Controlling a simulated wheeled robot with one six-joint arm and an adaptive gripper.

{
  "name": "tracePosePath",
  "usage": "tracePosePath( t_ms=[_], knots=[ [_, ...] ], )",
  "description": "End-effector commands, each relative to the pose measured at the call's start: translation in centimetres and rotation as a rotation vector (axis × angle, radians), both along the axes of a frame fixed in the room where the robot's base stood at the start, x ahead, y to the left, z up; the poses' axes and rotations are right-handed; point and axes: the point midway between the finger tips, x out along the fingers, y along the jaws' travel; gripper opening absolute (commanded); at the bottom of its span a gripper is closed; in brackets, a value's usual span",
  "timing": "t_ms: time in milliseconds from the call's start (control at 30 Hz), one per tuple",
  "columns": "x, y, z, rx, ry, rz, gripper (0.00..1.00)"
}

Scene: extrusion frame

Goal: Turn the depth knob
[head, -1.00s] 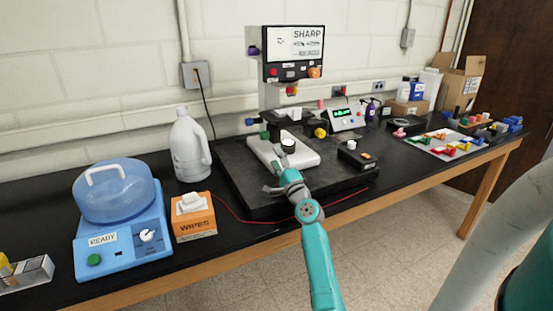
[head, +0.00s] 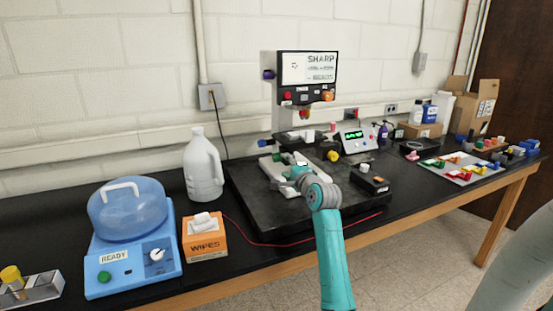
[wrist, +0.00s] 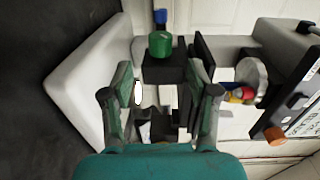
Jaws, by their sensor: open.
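The SHARP machine (head: 307,68) stands on a dark slab at the back of the bench. It carries several coloured knobs: purple (head: 268,74), orange (head: 327,96), green (head: 285,157), blue (head: 262,170) and yellow (head: 333,155). No depth label is readable, so I cannot tell which is the depth knob. My gripper (wrist: 163,85) is open over the machine's pale base (wrist: 82,82). In the wrist view the green knob (wrist: 160,44) on a dark block lies just beyond and between the fingers, apart from them. In the head view my wrist mostly hides the fingers.
A control box with a green display (head: 356,139) and a small black box (head: 370,181) stand right of the machine. A white jug (head: 203,165), wipes box (head: 204,240) and blue READY device (head: 135,265) stand left. A red cable (head: 262,240) crosses the bench front.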

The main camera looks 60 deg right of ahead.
Motion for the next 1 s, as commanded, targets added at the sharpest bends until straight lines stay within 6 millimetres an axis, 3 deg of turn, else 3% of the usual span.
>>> tracePosePath(
  t_ms=[300,500,967,1000],
  knots=[
    [4.9,-2.9,-0.1,-0.001,-0.002,0.002,0.60],
    [6.9,-4.2,-0.4,0.000,-0.001,0.001,0.60],
    [7.7,-4.6,-0.4,-0.002,-0.003,0.001,0.60],
    [7.7,-4.6,-0.4,-0.002,-0.003,0.001,0.50]
  ],
)
